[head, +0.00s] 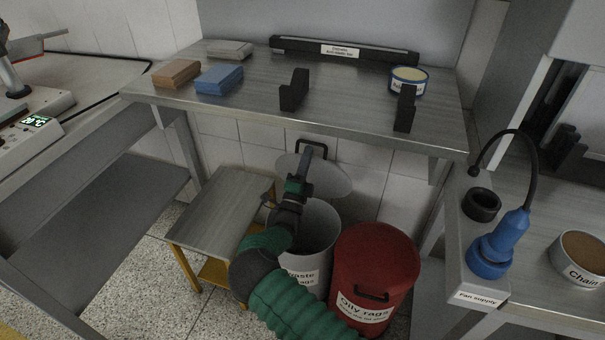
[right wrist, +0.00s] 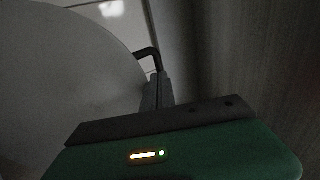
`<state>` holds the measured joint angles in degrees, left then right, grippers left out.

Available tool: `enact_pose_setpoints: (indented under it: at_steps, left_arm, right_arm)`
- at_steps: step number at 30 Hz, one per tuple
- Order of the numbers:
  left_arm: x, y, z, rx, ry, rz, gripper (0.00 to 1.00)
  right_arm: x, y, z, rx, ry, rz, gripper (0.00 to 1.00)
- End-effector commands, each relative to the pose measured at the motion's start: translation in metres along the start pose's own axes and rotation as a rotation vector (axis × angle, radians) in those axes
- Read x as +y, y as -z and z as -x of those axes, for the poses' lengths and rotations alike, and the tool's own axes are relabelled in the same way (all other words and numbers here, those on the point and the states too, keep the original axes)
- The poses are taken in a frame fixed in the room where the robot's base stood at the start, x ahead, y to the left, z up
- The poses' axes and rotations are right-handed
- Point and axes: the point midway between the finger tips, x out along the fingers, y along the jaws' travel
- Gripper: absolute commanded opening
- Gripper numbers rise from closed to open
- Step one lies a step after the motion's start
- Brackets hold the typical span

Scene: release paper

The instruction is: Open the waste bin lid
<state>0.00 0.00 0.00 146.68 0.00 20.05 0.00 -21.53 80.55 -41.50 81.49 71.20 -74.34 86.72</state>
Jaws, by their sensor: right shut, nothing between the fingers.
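The grey waste bin (head: 318,228) stands on the floor below the bench, with a label partly hidden by my right arm. Its round grey lid (head: 332,181) is raised and tilted up behind the bin mouth. A black handle (head: 320,145) is at the lid's top edge. My right gripper (head: 305,157) is shut and empty, its tips at or very near the handle. I cannot tell if they touch. In the right wrist view the lid (right wrist: 70,80) fills the left, and the handle (right wrist: 147,52) is just beyond the fingers (right wrist: 156,88). My left gripper is out of view.
A red oily rags bin (head: 375,260) stands right of the waste bin. A small stool-like table (head: 215,215) is on its left. The metal bench (head: 250,105) above carries blocks, black stands and a tin.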

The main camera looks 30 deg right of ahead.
Motion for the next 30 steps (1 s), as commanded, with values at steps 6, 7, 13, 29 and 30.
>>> enact_pose_setpoints:
  at_steps: [6, 7, 13, 29, 30]
  left_arm:
    - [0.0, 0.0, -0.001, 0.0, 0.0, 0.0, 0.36]
    - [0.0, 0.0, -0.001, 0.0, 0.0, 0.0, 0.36]
    - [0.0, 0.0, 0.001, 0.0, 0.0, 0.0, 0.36]
    - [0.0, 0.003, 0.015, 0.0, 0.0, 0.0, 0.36]
    - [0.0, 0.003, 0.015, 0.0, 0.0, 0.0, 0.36]
  right_arm:
    - [-0.001, 0.0, -0.005, -0.001, -0.001, 0.0, 0.0]
    - [-0.001, 0.0, -0.005, -0.001, -0.001, 0.0, 0.0]
    - [-0.001, 0.0, -0.009, 0.001, -0.012, 0.0, 0.0]
    - [0.037, 0.002, -0.102, 0.003, -0.364, -0.005, 0.0]
    - [0.037, 0.001, -0.103, 0.001, -0.37, -0.005, 0.0]
